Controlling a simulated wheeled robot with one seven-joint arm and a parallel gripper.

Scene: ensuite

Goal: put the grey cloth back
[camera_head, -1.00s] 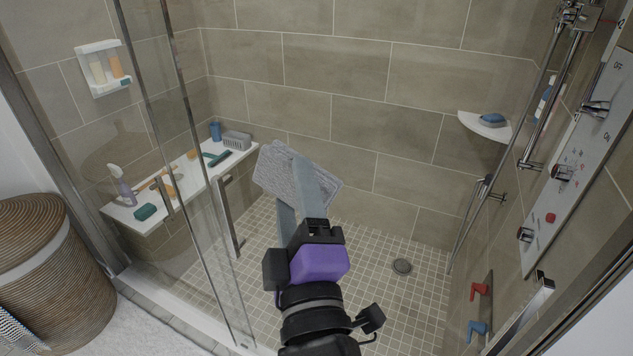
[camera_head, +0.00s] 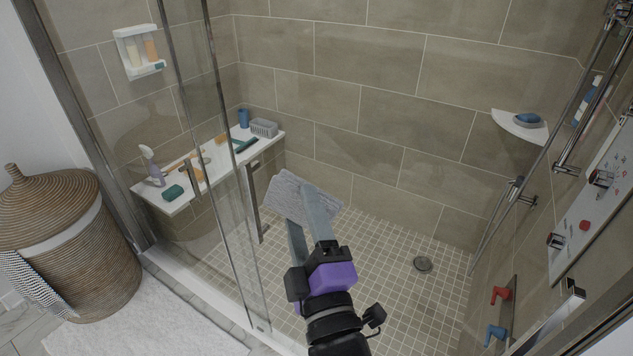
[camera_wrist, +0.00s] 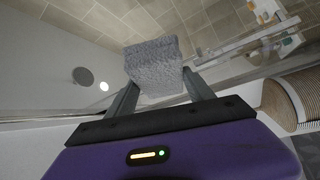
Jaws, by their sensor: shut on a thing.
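The grey cloth (camera_head: 287,196) is held in the air in front of the shower floor, in the middle of the head view. My gripper (camera_head: 304,204) is shut on it. In the wrist view the cloth (camera_wrist: 156,66) is a fuzzy grey piece between the two fingers of my gripper (camera_wrist: 160,88). One finger covers part of the cloth in the head view.
A wicker basket (camera_head: 100,250) with a lid stands at the left, a patterned cloth hanging on its side. A glass door with a handle (camera_head: 254,200) stands left of my arm. A white bench (camera_head: 178,205) holds bottles and brushes. A white mat (camera_head: 150,325) lies outside the shower.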

